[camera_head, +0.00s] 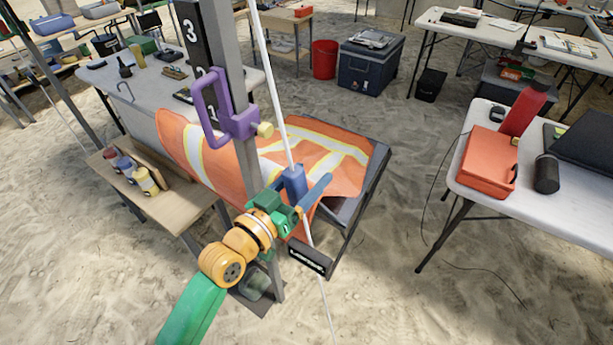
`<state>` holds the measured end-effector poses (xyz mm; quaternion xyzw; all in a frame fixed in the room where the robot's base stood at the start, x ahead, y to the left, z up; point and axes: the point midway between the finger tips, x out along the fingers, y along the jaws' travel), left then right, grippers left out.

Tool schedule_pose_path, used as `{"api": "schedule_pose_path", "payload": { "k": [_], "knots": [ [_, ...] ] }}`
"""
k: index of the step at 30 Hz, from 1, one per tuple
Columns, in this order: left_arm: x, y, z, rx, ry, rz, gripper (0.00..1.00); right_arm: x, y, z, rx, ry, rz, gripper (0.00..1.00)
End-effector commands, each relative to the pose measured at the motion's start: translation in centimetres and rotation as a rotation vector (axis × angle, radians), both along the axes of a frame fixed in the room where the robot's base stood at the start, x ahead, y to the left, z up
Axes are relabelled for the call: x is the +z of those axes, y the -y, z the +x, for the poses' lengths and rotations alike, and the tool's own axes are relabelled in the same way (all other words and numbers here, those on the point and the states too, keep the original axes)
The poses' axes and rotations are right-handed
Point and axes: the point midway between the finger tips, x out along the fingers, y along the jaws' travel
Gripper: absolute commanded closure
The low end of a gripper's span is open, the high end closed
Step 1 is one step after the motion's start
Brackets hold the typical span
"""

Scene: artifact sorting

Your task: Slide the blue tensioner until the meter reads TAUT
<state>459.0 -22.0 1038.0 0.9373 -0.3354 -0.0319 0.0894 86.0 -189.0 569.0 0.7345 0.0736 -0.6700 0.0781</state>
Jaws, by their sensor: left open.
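The blue tensioner (294,181) is a small blue block on a slanting white guy line (270,75). My left gripper (302,184) is open at the tensioner, with one blue finger showing on its right side. The other finger is partly hidden, and I cannot tell whether either finger touches it. The meter (310,258) is a dark box with white lettering, low on the line below the gripper. Its word is too small to read surely. My right gripper is not in view.
A grey post (243,150) with a purple clamp handle (215,108) stands left of the line. An orange vest (325,150) lies on a dark stand (368,185) behind it. A white table with a red case (487,162) is at right. Open sand lies between.

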Motion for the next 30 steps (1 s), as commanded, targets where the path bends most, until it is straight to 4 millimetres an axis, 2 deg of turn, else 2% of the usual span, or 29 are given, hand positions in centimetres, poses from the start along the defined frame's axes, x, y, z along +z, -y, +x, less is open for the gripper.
{"api": "schedule_pose_path", "payload": {
  "k": [2, 9, 12, 30],
  "knots": [
    [-0.1, -0.5, -0.5, 0.001, 0.0, 0.002, 0.28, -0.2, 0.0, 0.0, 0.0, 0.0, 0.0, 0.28],
    [-0.4, -3.6, -4.3, 0.0, -0.001, 0.004, 0.28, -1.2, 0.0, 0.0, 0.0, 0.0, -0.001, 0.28],
    [-0.2, -4.3, -5.2, -0.001, -0.002, 0.003, 0.28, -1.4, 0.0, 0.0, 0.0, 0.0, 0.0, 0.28],
    [0.0, -4.4, -5.4, 0.0, -0.001, 0.001, 0.28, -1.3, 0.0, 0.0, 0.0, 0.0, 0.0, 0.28]
  ]
}}
